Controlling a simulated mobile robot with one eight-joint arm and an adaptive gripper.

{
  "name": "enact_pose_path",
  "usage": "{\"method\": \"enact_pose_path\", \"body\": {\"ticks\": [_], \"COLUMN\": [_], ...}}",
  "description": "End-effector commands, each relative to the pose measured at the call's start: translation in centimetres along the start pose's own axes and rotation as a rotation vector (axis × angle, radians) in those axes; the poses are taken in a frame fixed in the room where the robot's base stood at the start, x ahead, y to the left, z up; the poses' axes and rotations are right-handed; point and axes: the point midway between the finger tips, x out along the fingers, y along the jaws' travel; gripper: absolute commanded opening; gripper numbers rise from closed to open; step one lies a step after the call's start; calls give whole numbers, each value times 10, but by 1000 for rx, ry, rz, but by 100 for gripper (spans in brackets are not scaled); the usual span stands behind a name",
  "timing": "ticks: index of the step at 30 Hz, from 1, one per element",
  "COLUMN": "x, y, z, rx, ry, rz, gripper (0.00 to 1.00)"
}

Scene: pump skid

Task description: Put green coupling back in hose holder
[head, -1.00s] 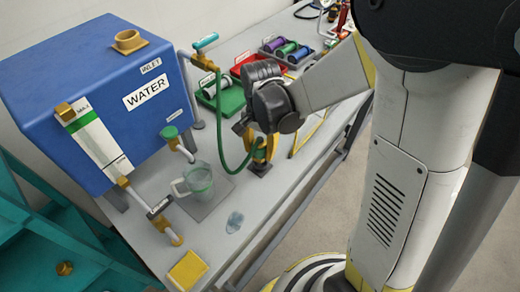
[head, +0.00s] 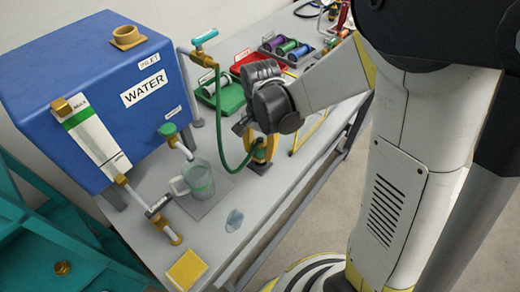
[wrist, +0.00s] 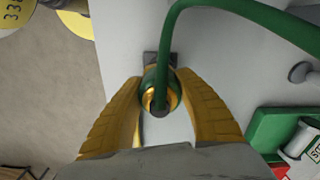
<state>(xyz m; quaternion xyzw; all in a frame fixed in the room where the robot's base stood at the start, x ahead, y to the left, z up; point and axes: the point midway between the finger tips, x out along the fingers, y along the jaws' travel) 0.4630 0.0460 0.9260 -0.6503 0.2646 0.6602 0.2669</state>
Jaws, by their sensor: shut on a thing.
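The green coupling (wrist: 150,78) is on the end of the green hose and sits between my gripper's yellow fingers in the wrist view. My gripper (head: 263,152) is shut on it, pointing down near the bench's front edge. A dark square piece (wrist: 151,58), perhaps the hose holder's base, shows just beyond the coupling. It also shows in the head view (head: 260,169) under the fingertips. I cannot tell whether the coupling is seated in it. The green hose (head: 220,130) loops from the coupling up to a brass valve (head: 203,59) with a teal handle.
A blue water tank (head: 85,80) stands at the left. A clear jug (head: 198,183), a yellow block (head: 187,269) and a puddle (head: 234,220) are on the bench nearer the front left. A green tray (head: 228,99) with spools lies behind my gripper.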

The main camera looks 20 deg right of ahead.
Motion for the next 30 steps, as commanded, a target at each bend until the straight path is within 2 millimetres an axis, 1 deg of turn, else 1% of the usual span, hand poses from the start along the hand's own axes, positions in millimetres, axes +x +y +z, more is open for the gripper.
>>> {"method": "enact_pose_path", "body": {"ticks": [30], "x": [21], "y": [0], "z": [0], "rx": [0], "ry": [0], "rz": [0], "gripper": [3]}}
